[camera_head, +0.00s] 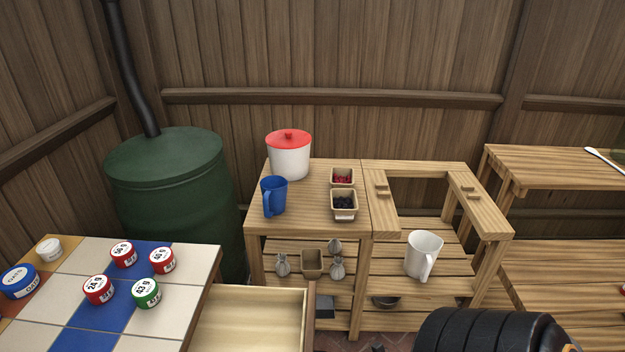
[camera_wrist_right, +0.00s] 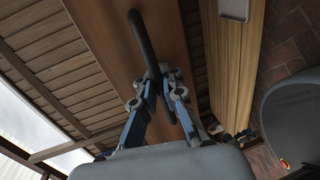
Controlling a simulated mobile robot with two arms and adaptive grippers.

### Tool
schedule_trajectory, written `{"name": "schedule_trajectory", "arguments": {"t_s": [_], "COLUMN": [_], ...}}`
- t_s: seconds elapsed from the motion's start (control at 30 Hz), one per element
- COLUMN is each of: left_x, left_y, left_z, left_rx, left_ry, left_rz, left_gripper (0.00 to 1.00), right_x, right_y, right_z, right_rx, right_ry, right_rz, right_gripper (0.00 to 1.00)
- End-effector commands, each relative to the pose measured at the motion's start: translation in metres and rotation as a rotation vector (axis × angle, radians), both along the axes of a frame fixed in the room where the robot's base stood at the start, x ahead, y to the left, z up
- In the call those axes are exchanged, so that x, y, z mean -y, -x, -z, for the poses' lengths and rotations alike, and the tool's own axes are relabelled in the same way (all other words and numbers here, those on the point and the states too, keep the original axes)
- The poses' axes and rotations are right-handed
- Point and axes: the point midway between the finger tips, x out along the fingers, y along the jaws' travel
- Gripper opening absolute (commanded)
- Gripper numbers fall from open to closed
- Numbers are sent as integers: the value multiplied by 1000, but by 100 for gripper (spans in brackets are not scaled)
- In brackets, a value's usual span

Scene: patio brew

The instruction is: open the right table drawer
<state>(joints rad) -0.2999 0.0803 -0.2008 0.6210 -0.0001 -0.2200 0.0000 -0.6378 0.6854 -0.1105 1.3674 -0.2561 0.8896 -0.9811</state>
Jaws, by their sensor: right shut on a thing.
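A light wooden drawer (camera_head: 250,318) stands open beside the right edge of the tiled table (camera_head: 185,262). Its visible inside is bare, and its near part is cut off by the frame. In the right wrist view, a dark curved bar handle (camera_wrist_right: 142,38) stands on a brown wooden front (camera_wrist_right: 105,35). My right gripper (camera_wrist_right: 157,82) is shut on this handle, with the bar running between its blue-and-grey fingers. The right gripper does not show in the head view. My left gripper is in neither view.
Several round tins, including a green one (camera_head: 146,292), stand on the tiled table. A green barrel (camera_head: 170,200) is behind it. A wooden shelf unit (camera_head: 310,210) at the back bears a blue mug (camera_head: 274,196), a red-lidded pot (camera_head: 289,160) and a white mug (camera_head: 423,255).

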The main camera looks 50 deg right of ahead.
Motion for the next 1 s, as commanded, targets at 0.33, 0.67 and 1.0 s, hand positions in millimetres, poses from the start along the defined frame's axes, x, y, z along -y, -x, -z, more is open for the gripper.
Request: {"name": "schedule_trajectory", "arguments": {"t_s": [0.33, 0.67, 1.0], "left_x": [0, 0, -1], "left_y": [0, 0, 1], "left_z": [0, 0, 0], "left_rx": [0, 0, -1], "left_ry": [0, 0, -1], "left_rz": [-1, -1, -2], "left_gripper": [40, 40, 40], "right_x": [2, 2, 18], "right_y": [2, 2, 22], "right_z": [-2, -1, -4], "right_rx": [3, 2, -3], "right_ry": [-3, -2, 0], "right_rz": [1, 1, 1], "right_gripper": [0, 17, 17]}}
